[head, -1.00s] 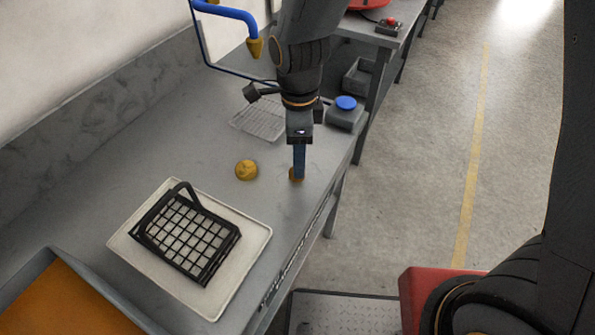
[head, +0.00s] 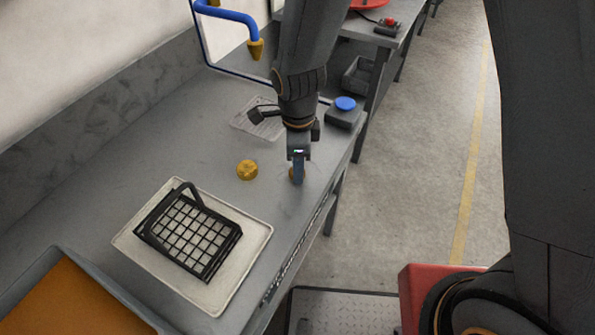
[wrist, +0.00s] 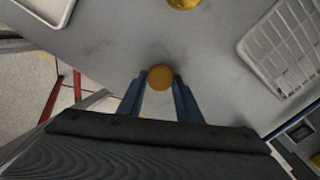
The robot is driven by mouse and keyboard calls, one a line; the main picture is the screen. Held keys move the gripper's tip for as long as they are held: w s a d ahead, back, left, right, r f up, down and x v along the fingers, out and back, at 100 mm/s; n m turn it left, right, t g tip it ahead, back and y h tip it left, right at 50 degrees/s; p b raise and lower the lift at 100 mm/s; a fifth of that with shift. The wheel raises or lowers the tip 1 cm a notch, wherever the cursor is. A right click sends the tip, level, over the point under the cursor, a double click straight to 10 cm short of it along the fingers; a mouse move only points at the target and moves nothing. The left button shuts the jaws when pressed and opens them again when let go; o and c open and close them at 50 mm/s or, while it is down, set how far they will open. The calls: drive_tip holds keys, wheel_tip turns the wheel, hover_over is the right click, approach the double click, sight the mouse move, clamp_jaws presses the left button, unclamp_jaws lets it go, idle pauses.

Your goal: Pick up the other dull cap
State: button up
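One dull yellow-brown cap (head: 292,174) lies on the grey bench near its front edge, partly hidden behind my gripper (head: 298,181). In the wrist view this cap (wrist: 160,77) sits between the tips of my two blue fingers (wrist: 160,82), one on each side. The fingers look open, with thin gaps beside the cap. A second yellow cap (head: 247,170) lies on the bench to the left, apart from my gripper. Its edge shows at the top of the wrist view (wrist: 184,3).
A black basket (head: 188,235) stands on a pale tray (head: 228,290) at the near left. A wire rack (head: 262,122) and a box with a blue button (head: 345,110) are behind my gripper. An orange-floored bin (head: 60,305) is at the lower left.

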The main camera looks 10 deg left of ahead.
drive_tip(key=shift+c, duration=1.1)
